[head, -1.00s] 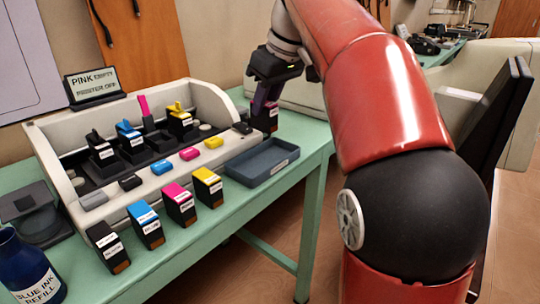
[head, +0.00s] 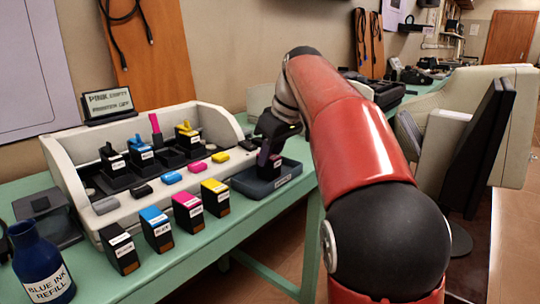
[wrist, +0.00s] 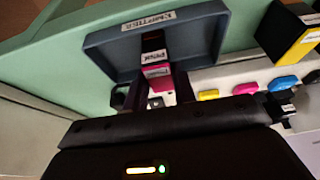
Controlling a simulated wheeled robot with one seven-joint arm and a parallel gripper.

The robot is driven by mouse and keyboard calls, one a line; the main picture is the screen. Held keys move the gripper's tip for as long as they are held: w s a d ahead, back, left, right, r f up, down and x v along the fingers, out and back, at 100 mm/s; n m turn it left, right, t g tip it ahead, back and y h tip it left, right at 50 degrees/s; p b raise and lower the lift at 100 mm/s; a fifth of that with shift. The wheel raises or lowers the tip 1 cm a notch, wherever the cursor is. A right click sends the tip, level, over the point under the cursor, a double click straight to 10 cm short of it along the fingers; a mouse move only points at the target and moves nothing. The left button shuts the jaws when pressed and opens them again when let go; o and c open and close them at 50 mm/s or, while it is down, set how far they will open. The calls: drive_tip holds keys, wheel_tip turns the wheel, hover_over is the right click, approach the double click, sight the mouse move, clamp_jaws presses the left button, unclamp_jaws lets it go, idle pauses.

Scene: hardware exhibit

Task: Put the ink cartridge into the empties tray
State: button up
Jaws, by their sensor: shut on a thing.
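My gripper (head: 272,142) is shut on a dark ink cartridge (head: 265,161) with a pink part and white labels. In the wrist view the held cartridge (wrist: 156,72) shows black and pink between the fingers. The grey-blue empties tray (head: 247,187), labelled, lies on the bench right of the printer. The cartridge is over the tray in the head view; in the wrist view the tray (wrist: 103,45) is behind it. Whether the cartridge touches the tray floor, I cannot tell. The tray's inside is partly hidden by my gripper.
The open printer (head: 65,155) holds black, blue and yellow cartridges, with a raised pink lever (head: 155,124). Black, blue, pink and yellow cartridges (head: 187,212) stand along the bench front. A blue ink bottle (head: 40,265) stands front left. A sign (head: 110,103) reads "PINK EMPTY PRINTER OFF".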

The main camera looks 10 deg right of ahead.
drive_tip(key=o, duration=1)
drive_tip(key=shift+f, duration=0.1)
drive_tip(key=shift+o, duration=0.2)
drive_tip(key=p+v, duration=0.3)
drive_tip(key=v, duration=0.9)
drive_tip(key=shift+r+p, duration=0.2)
drive_tip(key=shift+p, duration=0.1)
drive_tip(key=s+a+f+m+t+h, duration=0.1)
drive_tip(key=s+f+m, duration=0.6)
drive_tip(key=s+f, duration=1.7)
drive_tip(key=shift+s+a+f+t+h, duration=0.3)
drive_tip(key=shift+a+f+t+h, duration=0.1)
drive_tip(key=shift+a+f+h, duration=0.55)
drive_tip(key=shift+a+r, duration=0.1)
drive_tip(key=shift+r, duration=0.05)
